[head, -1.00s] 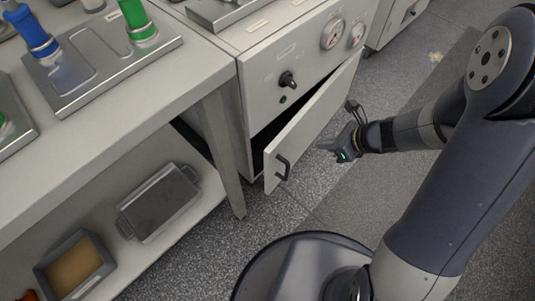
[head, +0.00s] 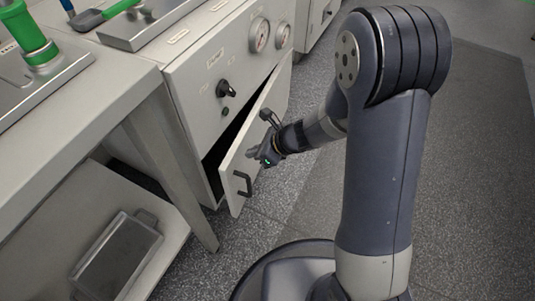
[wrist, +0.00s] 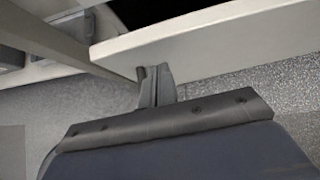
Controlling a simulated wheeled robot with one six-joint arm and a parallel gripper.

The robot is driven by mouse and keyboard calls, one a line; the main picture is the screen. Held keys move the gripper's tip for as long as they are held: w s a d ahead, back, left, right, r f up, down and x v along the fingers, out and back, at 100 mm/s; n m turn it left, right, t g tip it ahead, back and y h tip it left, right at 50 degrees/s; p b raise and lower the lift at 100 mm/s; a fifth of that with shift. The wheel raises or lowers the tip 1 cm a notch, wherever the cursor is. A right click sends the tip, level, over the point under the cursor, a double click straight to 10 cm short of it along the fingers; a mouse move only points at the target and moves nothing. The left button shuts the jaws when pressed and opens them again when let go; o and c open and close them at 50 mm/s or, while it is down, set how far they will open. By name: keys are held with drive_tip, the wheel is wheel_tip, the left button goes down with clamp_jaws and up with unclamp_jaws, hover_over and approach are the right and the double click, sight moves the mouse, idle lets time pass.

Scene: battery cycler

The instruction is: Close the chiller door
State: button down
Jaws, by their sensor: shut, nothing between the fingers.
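The chiller door (head: 257,148) is a pale grey panel standing ajar on the front of the chiller cabinet (head: 203,119), with a dark gap behind its left side. A dark bar handle (head: 242,184) sits near the door's lower left edge. My gripper (head: 257,154) is shut and empty, in front of the door's outer face above the handle. In the wrist view the fingers (wrist: 156,88) are together close to the door panel (wrist: 215,38). I cannot tell whether they touch it.
A bench (head: 95,104) with a lower shelf stands to the left, its leg (head: 183,180) close to the door's free edge. A metal tray (head: 117,258) lies on the shelf. The speckled floor to the right is clear.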

sight(233, 147)
drive_tip(key=shift+w+a, duration=0.15)
drive_tip(key=shift+a, duration=0.35)
drive_tip(key=shift+w+a, duration=0.15)
drive_tip(key=shift+a, duration=0.35)
drive_tip(key=shift+w+a+m+t+b, duration=0.15)
drive_tip(key=shift+w+a+m, duration=0.1)
drive_tip(key=shift+a, duration=0.7)
drive_tip(key=shift+w+a+m+t+b, duration=0.15)
drive_tip(key=shift+w+a, duration=0.1)
drive_tip(key=shift+a, duration=0.7)
